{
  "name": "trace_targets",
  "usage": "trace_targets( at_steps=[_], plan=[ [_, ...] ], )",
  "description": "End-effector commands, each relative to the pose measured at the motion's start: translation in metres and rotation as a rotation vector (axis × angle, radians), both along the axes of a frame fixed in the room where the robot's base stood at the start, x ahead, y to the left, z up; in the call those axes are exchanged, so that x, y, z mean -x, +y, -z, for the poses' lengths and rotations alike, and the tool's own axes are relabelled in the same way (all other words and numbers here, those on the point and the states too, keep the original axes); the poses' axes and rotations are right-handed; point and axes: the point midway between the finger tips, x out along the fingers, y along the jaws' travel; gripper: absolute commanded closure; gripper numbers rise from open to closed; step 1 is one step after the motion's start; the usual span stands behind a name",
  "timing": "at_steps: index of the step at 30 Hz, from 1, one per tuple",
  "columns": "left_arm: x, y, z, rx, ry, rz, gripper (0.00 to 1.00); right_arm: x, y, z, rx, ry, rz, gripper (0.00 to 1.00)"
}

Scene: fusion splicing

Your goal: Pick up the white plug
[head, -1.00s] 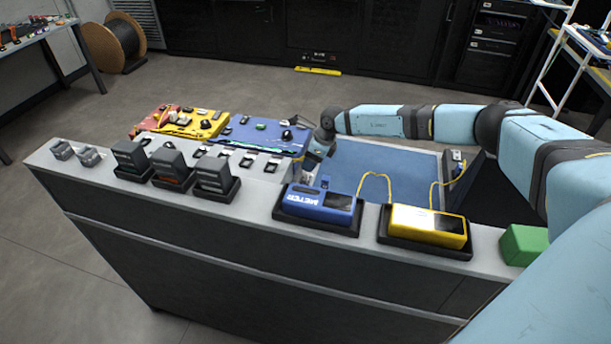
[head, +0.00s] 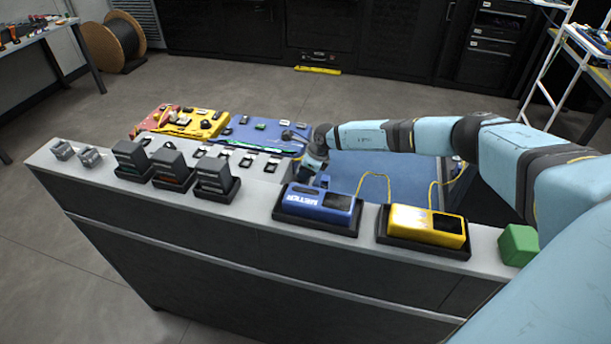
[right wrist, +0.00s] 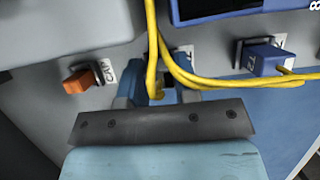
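I cannot pick out a white plug for certain in either view. In the right wrist view, my right gripper (right wrist: 157,92) has its two blue fingers apart against a grey panel front, with a yellow cable (right wrist: 152,50) running down between them. Whatever sits between the fingertips is partly hidden, and a white label shows just behind them. In the head view, my right gripper (head: 308,174) is low behind the blue meter (head: 318,204), its fingertips hidden. My left gripper is not in view.
An orange plug (right wrist: 80,82) sits left of the fingers and a blue plug (right wrist: 268,60) sits right, both at the panel. Yellow cables cross closely above the gripper. In the head view, a yellow meter (head: 427,225) and green block (head: 519,245) stand on the counter's right.

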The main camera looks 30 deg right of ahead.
Motion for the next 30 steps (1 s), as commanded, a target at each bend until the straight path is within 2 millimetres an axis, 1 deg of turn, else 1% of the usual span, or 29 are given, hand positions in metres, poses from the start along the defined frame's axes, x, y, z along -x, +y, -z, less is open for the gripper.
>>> trace_targets(
  at_steps=[10,14,16,20,27,30],
  plan=[
    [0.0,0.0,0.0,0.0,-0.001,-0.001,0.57,0.0,0.0,-0.003,0.0,-0.001,0.0,0.94],
    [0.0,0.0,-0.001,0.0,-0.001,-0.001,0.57,0.0,-0.001,-0.013,-0.001,-0.002,0.0,0.94],
    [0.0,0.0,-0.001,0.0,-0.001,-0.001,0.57,0.0,-0.001,-0.022,-0.001,-0.002,0.0,0.94],
    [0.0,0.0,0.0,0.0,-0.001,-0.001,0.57,-0.001,-0.001,-0.051,0.0,-0.004,-0.001,0.94],
    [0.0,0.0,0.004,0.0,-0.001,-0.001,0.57,0.0,-0.001,-0.121,0.001,-0.005,-0.002,0.94],
    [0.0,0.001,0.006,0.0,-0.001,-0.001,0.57,0.0,0.0,-0.147,0.0,-0.004,-0.001,0.94]
  ],
)
